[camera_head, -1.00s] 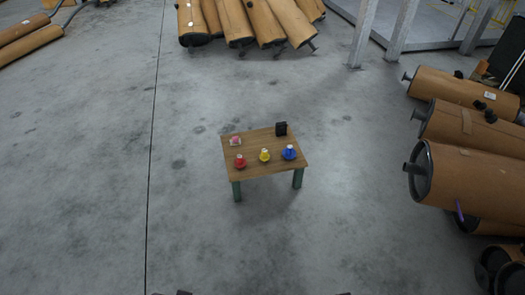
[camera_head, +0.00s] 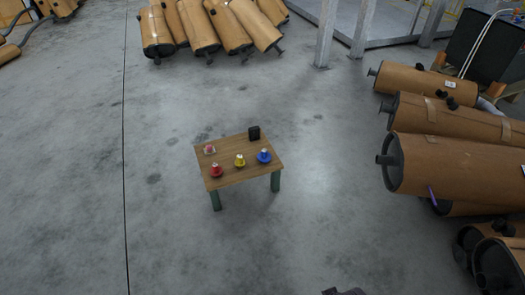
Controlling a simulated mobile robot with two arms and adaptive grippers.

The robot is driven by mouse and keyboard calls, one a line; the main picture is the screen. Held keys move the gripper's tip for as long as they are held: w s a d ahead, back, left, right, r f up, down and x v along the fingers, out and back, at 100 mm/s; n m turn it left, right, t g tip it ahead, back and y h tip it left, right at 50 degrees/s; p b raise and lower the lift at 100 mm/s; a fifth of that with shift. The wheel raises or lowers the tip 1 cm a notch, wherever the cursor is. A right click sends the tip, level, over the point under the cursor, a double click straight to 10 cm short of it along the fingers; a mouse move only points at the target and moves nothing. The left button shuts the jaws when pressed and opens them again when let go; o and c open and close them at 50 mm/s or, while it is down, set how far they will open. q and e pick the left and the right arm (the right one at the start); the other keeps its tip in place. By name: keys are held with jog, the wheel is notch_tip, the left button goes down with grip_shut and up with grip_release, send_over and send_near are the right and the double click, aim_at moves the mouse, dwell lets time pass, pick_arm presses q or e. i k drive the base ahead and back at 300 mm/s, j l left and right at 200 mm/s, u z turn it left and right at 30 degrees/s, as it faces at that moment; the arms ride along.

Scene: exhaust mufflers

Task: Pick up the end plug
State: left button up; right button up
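A small wooden table (camera_head: 237,174) with green legs stands on the floor near the middle of the head view. A small pink-and-white item (camera_head: 209,149) lies at the back left and a black box-like item (camera_head: 254,133) stands at the back right. I cannot tell which one, if any, is the end plug. A dark tip of my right gripper (camera_head: 344,292) shows at the bottom edge, far from the table; its opening is hidden. My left gripper is out of view.
Wrapped brown mufflers (camera_head: 455,165) are stacked along the right side. More mufflers (camera_head: 205,25) lie at the back, near grey metal posts (camera_head: 327,35). A dark panel (camera_head: 485,50) stands at the upper right. The concrete floor around the table is clear.

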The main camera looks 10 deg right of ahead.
aim_at(264, 156)
jog(key=k+z, duration=0.1)
jog(key=z, duration=2.9)
jog(key=u, duration=2.8)
jog(key=i+z, duration=0.15)
jog(key=i, duration=0.45)
